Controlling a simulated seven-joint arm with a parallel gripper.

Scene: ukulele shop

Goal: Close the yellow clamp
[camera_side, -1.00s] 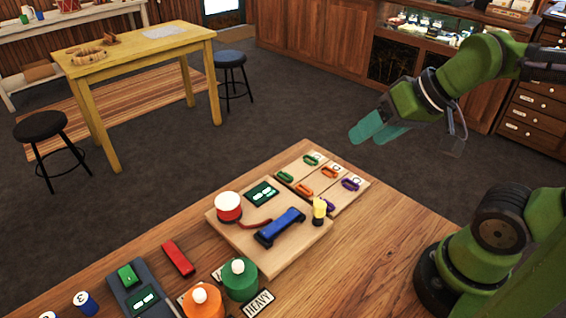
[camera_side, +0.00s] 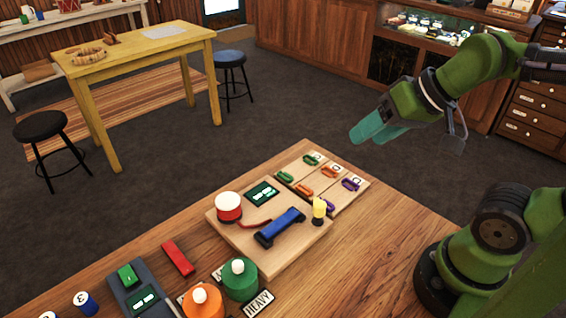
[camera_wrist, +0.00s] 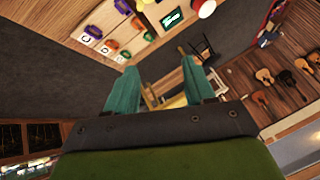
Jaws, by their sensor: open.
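The yellow clamp (camera_side: 319,209) stands upright at the right edge of a wooden board (camera_side: 290,255), beside a blue bar-shaped piece (camera_side: 280,227). Whether the clamp is open or closed is too small to tell. My gripper (camera_side: 368,132) is in the air above and beyond the far right corner of the bench, well apart from the clamp. In the wrist view its two teal fingers (camera_wrist: 165,88) are spread with nothing held between them.
Small coloured loops lie on a sectioned tray (camera_side: 338,207) behind the clamp. A red-and-white round button (camera_side: 229,207) and a small display (camera_side: 262,194) are on the board. Green (camera_side: 240,281) and orange (camera_side: 203,304) weights stand in front.

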